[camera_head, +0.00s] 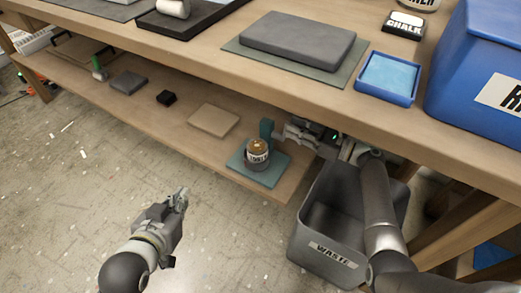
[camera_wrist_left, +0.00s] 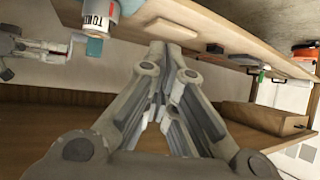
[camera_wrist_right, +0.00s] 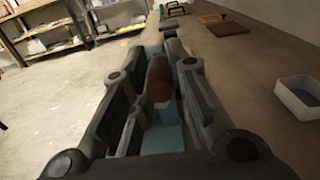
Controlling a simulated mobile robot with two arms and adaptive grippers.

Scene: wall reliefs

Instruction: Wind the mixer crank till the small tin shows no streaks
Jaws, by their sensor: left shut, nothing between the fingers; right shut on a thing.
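The mixer has a flat teal base (camera_head: 240,165) and a teal upright (camera_head: 266,130) on the lower shelf. The small tin (camera_head: 257,158), with a white label, stands upright on it; its top shows brown with lighter patches, too small to judge for streaks. The tin is cut off at the top of the left wrist view (camera_wrist_left: 100,14). My right gripper (camera_head: 286,133) is beside the upright; in its wrist view it is shut on a reddish-brown grip (camera_wrist_right: 159,80), apparently the crank's. The crank arm is mostly hidden. My left gripper (camera_head: 183,193) is shut and empty, in front of the shelf.
A grey waste bin (camera_head: 328,250) stands on the floor beneath my right arm. The bench top (camera_head: 215,60) overhangs the lower shelf (camera_head: 165,130), which holds a beige slab (camera_head: 214,120) and a small black block (camera_head: 166,97). The floor around my left gripper is clear.

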